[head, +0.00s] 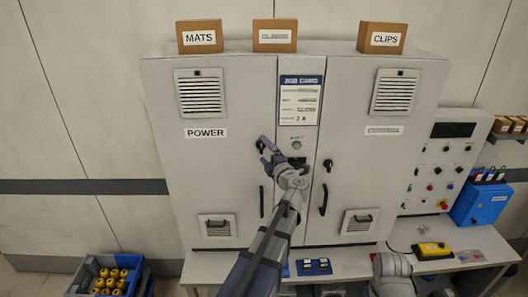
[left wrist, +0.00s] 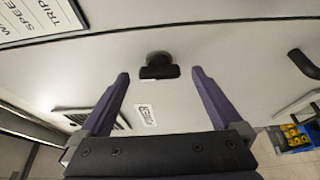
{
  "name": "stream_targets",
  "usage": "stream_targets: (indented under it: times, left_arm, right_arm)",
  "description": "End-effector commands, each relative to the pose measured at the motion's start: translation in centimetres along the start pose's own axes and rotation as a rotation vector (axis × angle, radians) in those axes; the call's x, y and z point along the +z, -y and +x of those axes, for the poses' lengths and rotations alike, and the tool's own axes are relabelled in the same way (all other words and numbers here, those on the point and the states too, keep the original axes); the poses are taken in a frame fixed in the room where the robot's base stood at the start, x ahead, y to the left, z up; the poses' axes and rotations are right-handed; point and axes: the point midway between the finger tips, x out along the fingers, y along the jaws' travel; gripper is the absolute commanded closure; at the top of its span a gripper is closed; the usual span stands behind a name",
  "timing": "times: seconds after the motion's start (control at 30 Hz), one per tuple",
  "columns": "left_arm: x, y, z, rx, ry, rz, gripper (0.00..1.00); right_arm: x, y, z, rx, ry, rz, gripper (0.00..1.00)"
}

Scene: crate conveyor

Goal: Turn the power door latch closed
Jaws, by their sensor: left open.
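The power door (head: 205,165), labelled POWER, is the left door of a grey cabinet and looks flush with its frame. Its black latch (head: 261,142) sits near the door's inner edge, partly hidden by my left gripper (head: 268,151). In the left wrist view the latch (left wrist: 158,70) is a short dark bar on a round base, lying level across the picture. My left gripper (left wrist: 160,78) is open, with one purple finger to each side of the latch, which appears just beyond the fingertips; contact does not show. My right gripper is not in view.
The right door has its own black latch (head: 328,164) and bar handle (head: 323,200). The power door's handle (head: 262,201) hangs below its latch. A job card (head: 300,100) is on the middle panel. A control panel (head: 436,170) stands right. A blue crate (head: 105,277) is low left.

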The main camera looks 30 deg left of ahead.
Motion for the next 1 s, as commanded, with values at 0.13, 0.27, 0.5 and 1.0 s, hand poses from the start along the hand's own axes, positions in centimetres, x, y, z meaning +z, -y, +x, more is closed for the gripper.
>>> stream_targets:
  times: [0.13,0.27,0.5,1.0]
  left_arm:
    - [-0.1,0.0,-2.8,0.0,0.003,0.0,0.0]
    - [-0.2,0.0,-4.8,0.0,0.003,0.0,0.0]
    - [-0.1,0.0,-6.8,0.0,0.0,0.0,0.0]
    - [-0.1,0.0,-6.9,0.0,-0.001,0.0,0.0]
  right_arm:
    - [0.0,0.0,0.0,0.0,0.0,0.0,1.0]
    - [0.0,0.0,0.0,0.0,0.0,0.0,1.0]
    - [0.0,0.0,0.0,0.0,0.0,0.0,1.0]
    - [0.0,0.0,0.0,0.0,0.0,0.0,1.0]
